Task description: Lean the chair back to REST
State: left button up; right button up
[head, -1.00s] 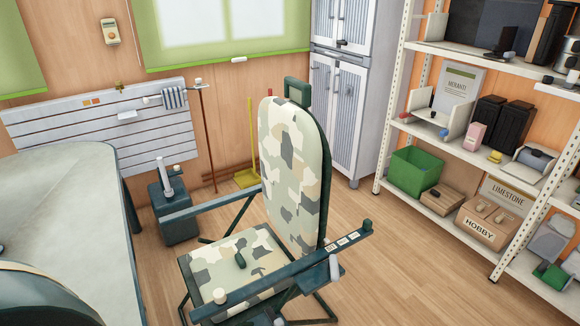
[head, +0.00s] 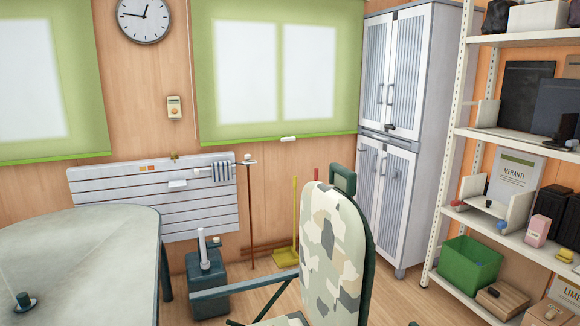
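The camouflage-patterned chair (head: 335,250) stands at the lower middle of the head view. Its tall backrest looks close to upright and has a dark green headrest block (head: 343,180) at the top. The dark left armrest (head: 245,283) shows. Only a sliver of the seat (head: 285,319) is in view at the bottom edge, and the right armrest with its labelled strip is out of the picture. Neither of my grippers shows.
A grey round-cornered table (head: 100,245) is at the left. A dark green box (head: 207,285) stands between it and the chair. A tall cabinet (head: 400,150) and a loaded white shelf rack (head: 445,190) stand at the right. Some wooden floor (head: 400,295) is clear.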

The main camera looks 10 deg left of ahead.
aim_at(337, 253)
jog(key=i+l+u, duration=0.45)
jog(key=l, duration=0.15)
jog(key=l+u, duration=0.2)
jog(key=l, duration=0.15)
jog(key=i+l, duration=0.15)
jog(key=l, duration=0.2)
jog(key=i+l+u, duration=0.1)
jog(key=l, duration=0.25)
jog(key=i+l, duration=0.15)
jog(key=l, duration=0.2)
jog(key=i+l+u, duration=0.1)
jog(key=l, duration=0.25)
jog(key=i+l, duration=0.15)
jog(key=l, duration=0.2)
jog(key=i+l+u, duration=0.1)
jog(key=l, duration=0.25)
